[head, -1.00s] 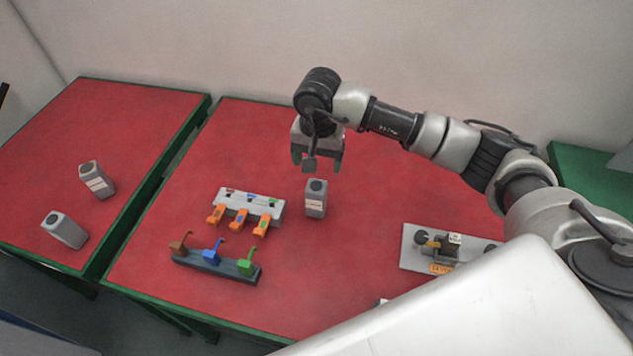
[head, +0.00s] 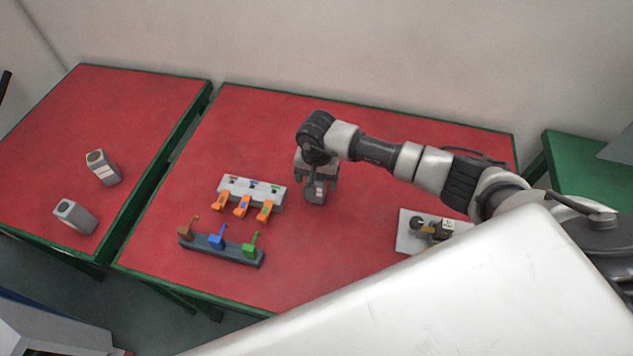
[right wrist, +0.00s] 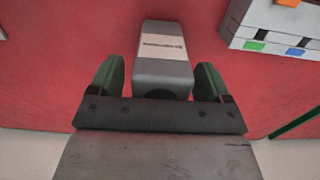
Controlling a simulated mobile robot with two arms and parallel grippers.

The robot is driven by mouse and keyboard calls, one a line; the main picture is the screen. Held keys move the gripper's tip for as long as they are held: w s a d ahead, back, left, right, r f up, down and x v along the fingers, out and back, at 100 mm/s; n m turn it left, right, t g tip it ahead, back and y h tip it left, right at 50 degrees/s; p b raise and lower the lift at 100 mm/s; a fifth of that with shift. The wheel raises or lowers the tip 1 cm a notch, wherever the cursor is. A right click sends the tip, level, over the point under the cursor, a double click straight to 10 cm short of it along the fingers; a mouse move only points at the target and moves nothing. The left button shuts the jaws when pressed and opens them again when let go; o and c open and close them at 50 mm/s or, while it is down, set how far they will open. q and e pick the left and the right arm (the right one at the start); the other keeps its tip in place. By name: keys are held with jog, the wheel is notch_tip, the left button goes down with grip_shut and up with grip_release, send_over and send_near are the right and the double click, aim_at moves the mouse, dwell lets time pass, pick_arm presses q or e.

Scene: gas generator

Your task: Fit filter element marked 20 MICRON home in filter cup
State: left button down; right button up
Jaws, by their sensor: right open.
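A grey block-shaped filter element (right wrist: 164,72) with a pale label stands on the red table between the spread fingers of my right gripper (right wrist: 161,64). A gap shows on each side of it. The label is too small to read. In the head view my right gripper (head: 316,188) is low over the table and hides most of this element. I cannot identify the filter cup with certainty. My left gripper is out of view.
A white block with orange levers (head: 250,192) and a dark rack with brown, blue and green hooks (head: 220,247) are left of the gripper. A white plate with a small assembly (head: 405,240) is at right. Red table between is clear.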

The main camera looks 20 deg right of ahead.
jog(key=c, duration=1.1)
